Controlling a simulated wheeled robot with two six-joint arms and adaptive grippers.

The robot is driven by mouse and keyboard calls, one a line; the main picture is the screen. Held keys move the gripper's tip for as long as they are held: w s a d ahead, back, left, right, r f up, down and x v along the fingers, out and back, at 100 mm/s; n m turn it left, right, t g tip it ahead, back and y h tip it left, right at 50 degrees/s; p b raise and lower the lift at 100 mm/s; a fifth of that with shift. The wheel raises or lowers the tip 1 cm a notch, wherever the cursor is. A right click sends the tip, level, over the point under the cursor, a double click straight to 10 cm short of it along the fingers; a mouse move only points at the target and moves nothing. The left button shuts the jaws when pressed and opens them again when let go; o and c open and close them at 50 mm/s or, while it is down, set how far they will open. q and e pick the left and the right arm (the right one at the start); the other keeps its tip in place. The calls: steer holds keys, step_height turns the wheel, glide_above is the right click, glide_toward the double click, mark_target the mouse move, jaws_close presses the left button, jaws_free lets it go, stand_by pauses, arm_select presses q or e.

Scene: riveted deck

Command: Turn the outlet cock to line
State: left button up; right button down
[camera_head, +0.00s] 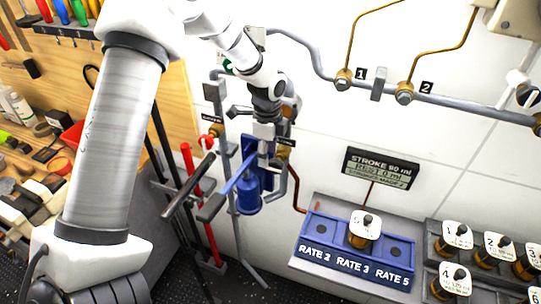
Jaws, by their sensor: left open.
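The outlet cock (283,153) is a small brass fitting under a dark label (286,142), on the pipework right of the blue pump (249,190). Its handle is partly hidden, so I cannot tell which way it points. My left gripper (265,118) hangs from the upper left, just above and left of the cock, in front of the pump's top. It is open, and I see nothing held in it. A second cock (208,141) with a red handle sits left of it under another label (211,118). My right gripper is not in view.
Grey bars (188,187) stick out left of the pump. A display (381,168) reads "STROKE 80 ml" and "REST 0 ml". Below it a blue rate block (317,228) holds one tagged plug (364,228). A grey pipe with numbered brass fittings (404,93) crosses the wall.

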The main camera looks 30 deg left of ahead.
mark_target(270, 161)
arm_select(q)
steer(key=f, duration=0.2)
steer(key=w+f+p, duration=0.1)
steer(key=f, duration=0.1)
steer(key=shift+w+a+f, duration=0.15)
steer(key=shift+a+f, duration=0.05)
steer(key=shift+w+f, duration=0.15)
steer(key=shift+w, duration=0.1)
steer(key=shift+s+d+r, duration=0.15)
steer(key=shift+s+r, duration=0.1)
steer(key=shift+s, duration=0.1)
steer(key=shift+c, duration=1.1)
steer(key=shift+s, duration=0.2)
steer(key=c, duration=0.5)
steer(key=shift+w, duration=0.1)
jaws_close()
steer(key=shift+f, duration=0.1)
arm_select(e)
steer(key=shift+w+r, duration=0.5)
